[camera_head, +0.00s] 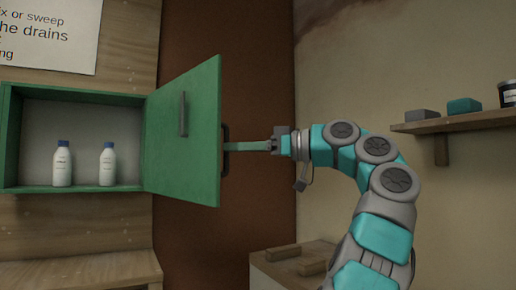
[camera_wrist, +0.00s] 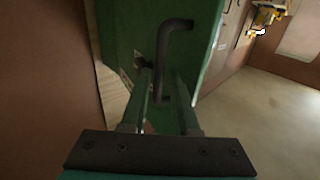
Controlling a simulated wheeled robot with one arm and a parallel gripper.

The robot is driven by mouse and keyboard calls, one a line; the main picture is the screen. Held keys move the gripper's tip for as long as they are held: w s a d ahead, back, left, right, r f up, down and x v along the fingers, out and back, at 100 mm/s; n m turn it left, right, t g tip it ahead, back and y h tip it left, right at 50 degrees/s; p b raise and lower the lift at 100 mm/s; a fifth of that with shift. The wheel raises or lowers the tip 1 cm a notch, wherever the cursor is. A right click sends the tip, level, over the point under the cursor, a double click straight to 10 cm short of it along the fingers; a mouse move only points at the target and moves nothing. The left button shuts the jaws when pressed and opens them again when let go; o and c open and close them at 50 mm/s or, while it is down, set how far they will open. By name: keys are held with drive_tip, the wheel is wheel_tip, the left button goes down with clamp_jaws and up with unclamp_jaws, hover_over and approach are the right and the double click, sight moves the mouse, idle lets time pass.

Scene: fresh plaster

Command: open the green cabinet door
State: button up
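The green cabinet (camera_head: 75,96) hangs on the wall at left in the head view. Its green door (camera_head: 205,95) is hinged at the right and stands wide open, swung out toward me. A dark bar handle (camera_head: 183,113) is on the door face turned toward me. Another dark handle (camera_head: 225,162) shows at the door's right edge, on the far face. My gripper (camera_head: 230,147) reaches it from the right, its tips partly hidden by the door. In the wrist view my gripper's fingers (camera_wrist: 164,82) stand apart on either side of the dark handle (camera_wrist: 164,50), with gaps visible.
Two white bottles with blue caps (camera_head: 62,163) (camera_head: 107,163) stand in the cabinet. A wall shelf (camera_head: 455,122) with small items is at right. A low wooden unit (camera_head: 270,262) stands below my arm. A wooden surface (camera_head: 80,270) lies below the cabinet.

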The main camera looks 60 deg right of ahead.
drive_tip(key=shift+v, duration=2.35)
